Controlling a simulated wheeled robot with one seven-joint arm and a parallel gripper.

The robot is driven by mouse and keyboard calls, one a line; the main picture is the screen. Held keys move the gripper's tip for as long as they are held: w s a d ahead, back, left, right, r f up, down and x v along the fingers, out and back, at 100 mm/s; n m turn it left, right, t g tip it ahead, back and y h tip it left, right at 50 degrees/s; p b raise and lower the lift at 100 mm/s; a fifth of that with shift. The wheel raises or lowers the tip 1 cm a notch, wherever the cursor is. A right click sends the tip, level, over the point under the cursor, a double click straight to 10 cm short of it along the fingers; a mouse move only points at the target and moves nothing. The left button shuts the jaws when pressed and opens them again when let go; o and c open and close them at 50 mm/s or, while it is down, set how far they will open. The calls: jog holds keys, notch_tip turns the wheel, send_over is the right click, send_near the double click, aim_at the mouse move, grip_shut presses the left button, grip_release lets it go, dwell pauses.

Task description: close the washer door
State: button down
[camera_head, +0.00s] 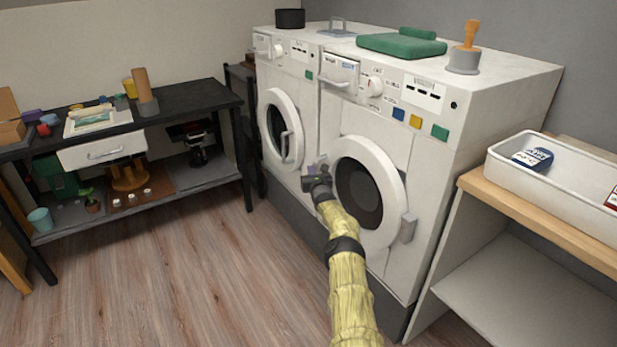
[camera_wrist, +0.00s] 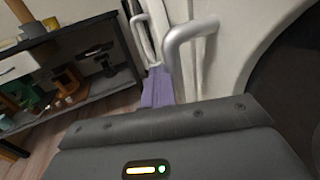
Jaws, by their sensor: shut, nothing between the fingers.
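Two white front-loading machines stand side by side in the head view. The left machine's round door (camera_head: 296,112) has a pale bar handle (camera_head: 288,147) on its right side. The right machine's round door (camera_head: 392,180) has a dark window and a grey latch (camera_head: 407,229) at its right edge. My gripper (camera_head: 316,167) is shut and empty, between the two doors, just right of the left door's handle. Contact cannot be told. Whether either door is fully closed is unclear.
A dark bench (camera_head: 180,98) with cluttered shelves stands at the left. A wooden-topped shelf unit (camera_head: 520,205) with a white tray (camera_head: 492,170) stands at the right. A green folded cloth (camera_head: 400,46) lies on the machines. The wooden floor (camera_head: 215,285) in front is clear.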

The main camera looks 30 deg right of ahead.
jog(key=p+v, duration=1.6)
jog(key=v, duration=0.1)
jog(key=shift+s+p, duration=0.15)
jog(key=shift+p, duration=0.25)
dwell(0.3)
jog(key=shift+a, duration=0.15)
